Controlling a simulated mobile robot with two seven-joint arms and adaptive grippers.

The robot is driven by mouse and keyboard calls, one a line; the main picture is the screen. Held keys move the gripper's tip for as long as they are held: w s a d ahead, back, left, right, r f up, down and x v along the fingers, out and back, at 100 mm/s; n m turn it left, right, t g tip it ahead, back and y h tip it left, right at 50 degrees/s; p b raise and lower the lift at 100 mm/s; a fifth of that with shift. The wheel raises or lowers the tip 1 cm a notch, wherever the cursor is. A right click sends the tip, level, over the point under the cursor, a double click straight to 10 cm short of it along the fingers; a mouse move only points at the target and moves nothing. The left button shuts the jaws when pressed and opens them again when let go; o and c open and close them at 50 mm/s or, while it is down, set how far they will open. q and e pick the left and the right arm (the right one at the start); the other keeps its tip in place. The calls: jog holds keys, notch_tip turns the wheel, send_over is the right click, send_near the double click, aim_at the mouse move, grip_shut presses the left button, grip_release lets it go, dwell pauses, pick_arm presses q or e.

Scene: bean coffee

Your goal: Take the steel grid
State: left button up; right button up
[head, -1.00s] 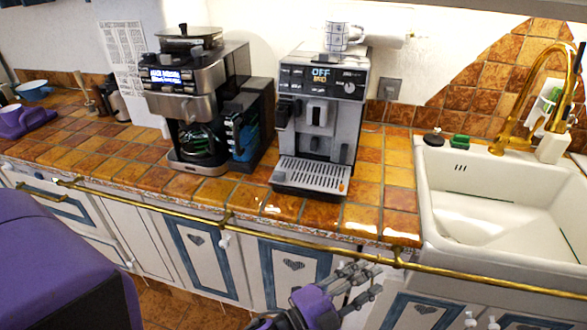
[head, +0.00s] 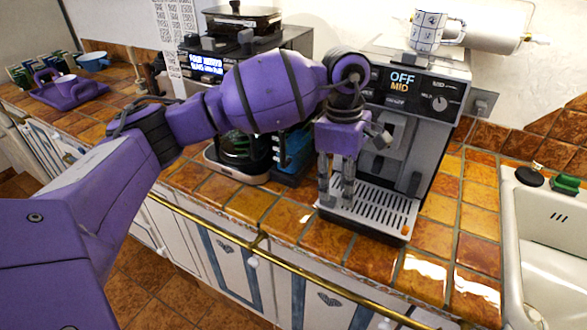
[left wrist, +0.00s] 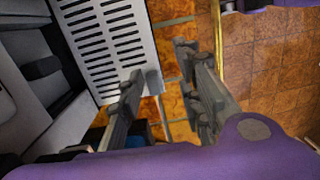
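The steel grid (head: 378,212) is a flat slotted plate at the foot of the coffee machine (head: 420,130). It lies in place on the drip tray, with a small orange piece at its front right corner. My left gripper (head: 336,200) points down at the grid's left end. Its fingers are apart, with nothing seen between them. In the left wrist view the grid (left wrist: 108,40) is at upper left. One finger of the left gripper (left wrist: 157,60) overlaps the grid's edge there; I cannot tell whether it touches. My right gripper is not in view.
A second coffee maker (head: 290,45) with a glass jug stands left of the machine, partly behind my left arm. A patterned cup (head: 428,32) sits on top of the machine. A sink (head: 545,230) is at right. A brass rail (head: 275,248) runs along the counter front.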

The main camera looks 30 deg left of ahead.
pick_arm(q)
jog(key=shift+t+y, duration=0.3)
jog(key=shift+y, duration=0.2)
jog(key=a, duration=0.1)
jog(key=w+a+r, duration=0.1)
jog(key=a+r, duration=0.1)
jog(key=shift+w, duration=0.35)
jog(key=shift+s+f, duration=0.1)
jog(key=shift+f, duration=0.35)
notch_tip(320, 180, down, 2)
jog(key=shift+b, duration=0.65)
jog(key=shift+f, duration=0.65)
notch_tip(320, 180, down, 2)
jog(key=shift+b, duration=0.7)
jog(key=shift+f+b, duration=0.35)
jog(key=shift+f, duration=0.45)
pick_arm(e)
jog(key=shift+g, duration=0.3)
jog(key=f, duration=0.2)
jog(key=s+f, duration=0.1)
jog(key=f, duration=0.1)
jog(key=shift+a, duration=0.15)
pick_arm(q)
grip_shut()
